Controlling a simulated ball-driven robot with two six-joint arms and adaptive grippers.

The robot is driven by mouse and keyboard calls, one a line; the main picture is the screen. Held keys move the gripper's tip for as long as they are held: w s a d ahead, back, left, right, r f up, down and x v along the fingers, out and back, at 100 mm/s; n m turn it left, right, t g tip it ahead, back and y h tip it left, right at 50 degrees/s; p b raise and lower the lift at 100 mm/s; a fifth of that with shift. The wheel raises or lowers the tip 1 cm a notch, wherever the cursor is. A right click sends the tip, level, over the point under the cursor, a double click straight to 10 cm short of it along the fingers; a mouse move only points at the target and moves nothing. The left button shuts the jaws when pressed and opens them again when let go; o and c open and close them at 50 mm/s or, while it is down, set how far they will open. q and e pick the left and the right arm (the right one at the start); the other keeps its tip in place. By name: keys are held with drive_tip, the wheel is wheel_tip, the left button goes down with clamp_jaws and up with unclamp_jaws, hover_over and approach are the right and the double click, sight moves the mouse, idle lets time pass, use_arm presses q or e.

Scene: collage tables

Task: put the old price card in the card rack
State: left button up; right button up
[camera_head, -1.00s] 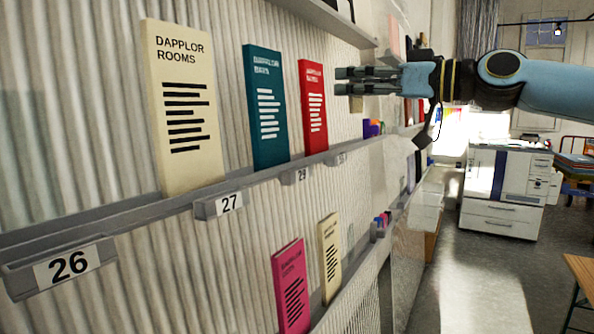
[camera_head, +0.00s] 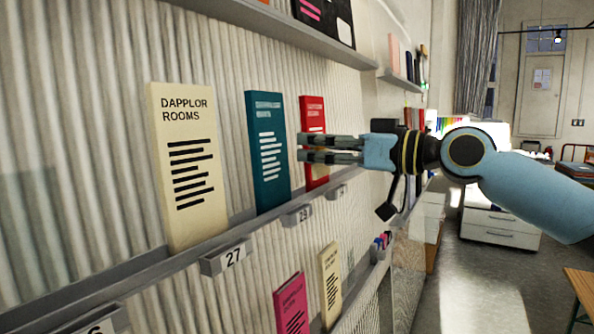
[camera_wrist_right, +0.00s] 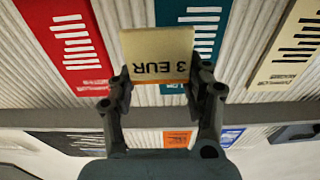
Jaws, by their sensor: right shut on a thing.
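My right gripper (camera_head: 300,148) reaches in from the right, in front of the red booklet (camera_head: 313,112) on the shelf. In the right wrist view its two fingers (camera_wrist_right: 162,80) are closed on the sides of a pale yellow price card (camera_wrist_right: 158,58). The card reads "3 EUR" upside down in that view, with an orange strip along one edge. In the head view I cannot clearly make the card out. I cannot identify a card rack in either view. My left gripper is not in view.
A grey shelf ledge (camera_head: 330,188) with numbered tags, such as 27 (camera_head: 232,257), runs along the ribbed wall. A cream booklet (camera_head: 187,165) and a teal booklet (camera_head: 267,150) stand on it. Pink (camera_head: 291,305) and cream (camera_head: 330,280) booklets stand lower. A higher shelf (camera_head: 270,30) is above.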

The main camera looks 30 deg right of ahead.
sight(277, 185)
drive_tip(key=a, duration=0.1)
drive_tip(key=a+f, duration=0.1)
drive_tip(key=a, duration=0.1)
drive_tip(key=a+f+p, duration=0.1)
drive_tip(key=shift+a+f, duration=0.2)
drive_tip(key=shift+f, duration=1.95)
drive_tip(key=shift+f, duration=0.15)
drive_tip(key=o, duration=0.8)
drive_tip(key=shift+c, duration=0.2)
